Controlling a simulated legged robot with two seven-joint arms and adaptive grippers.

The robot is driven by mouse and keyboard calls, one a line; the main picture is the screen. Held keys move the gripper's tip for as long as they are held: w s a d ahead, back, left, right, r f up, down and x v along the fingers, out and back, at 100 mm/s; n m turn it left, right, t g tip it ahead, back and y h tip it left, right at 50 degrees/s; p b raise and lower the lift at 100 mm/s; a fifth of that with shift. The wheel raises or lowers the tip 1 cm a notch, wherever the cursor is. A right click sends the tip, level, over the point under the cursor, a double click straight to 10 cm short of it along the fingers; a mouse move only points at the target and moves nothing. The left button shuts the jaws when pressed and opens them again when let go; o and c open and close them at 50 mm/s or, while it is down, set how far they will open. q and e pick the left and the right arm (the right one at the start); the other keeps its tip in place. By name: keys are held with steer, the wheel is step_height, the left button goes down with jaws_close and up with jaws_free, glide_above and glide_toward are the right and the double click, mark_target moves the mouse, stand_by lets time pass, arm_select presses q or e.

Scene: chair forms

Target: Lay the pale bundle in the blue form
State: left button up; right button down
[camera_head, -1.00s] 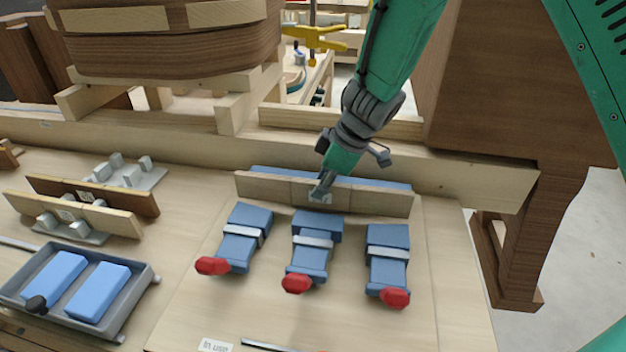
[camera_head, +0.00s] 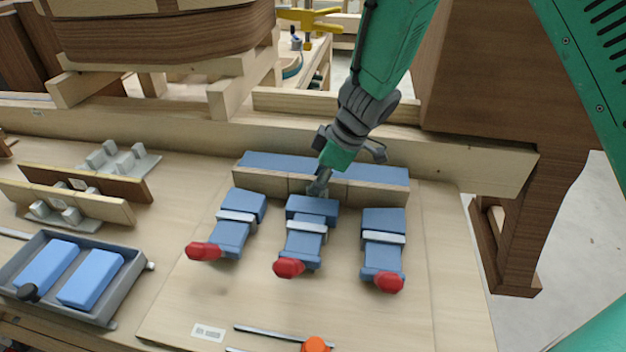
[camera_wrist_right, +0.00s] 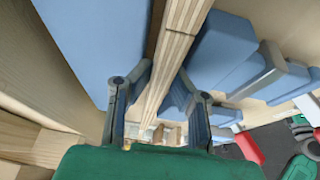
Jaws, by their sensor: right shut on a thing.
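The blue form (camera_head: 260,161) is a long block at the back of the pale board, with three blue clamps in front: left (camera_head: 238,220), middle (camera_head: 306,228) and right (camera_head: 384,240). The pale bundle (camera_head: 375,192), a long strip of layered wood, stands on edge along the form's front, between it and the clamps. My right gripper (camera_head: 317,188) is shut on the bundle near its middle. In the right wrist view, its fingers (camera_wrist_right: 160,95) straddle the layered edge (camera_wrist_right: 178,50). The bundle's underside is hidden, so I cannot tell whether it rests on the board. My left gripper is not visible.
A grey tray (camera_head: 112,308) with two blue blocks stands at the left. Behind it are wooden plates on grey holders (camera_head: 75,205). A wooden beam (camera_head: 460,160) runs behind the form. Metal rods (camera_head: 285,335) and an orange knob (camera_head: 316,345) lie in front.

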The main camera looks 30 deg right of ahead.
steer(key=shift+d, duration=0.2)
steer(key=c, duration=1.9)
jaws_free()
steer(key=o, duration=0.5)
steer(key=shift+a, duration=0.25)
steer(key=shift+w+a, duration=0.15)
steer(key=shift+a, duration=0.2)
steer(key=shift+d, duration=0.15)
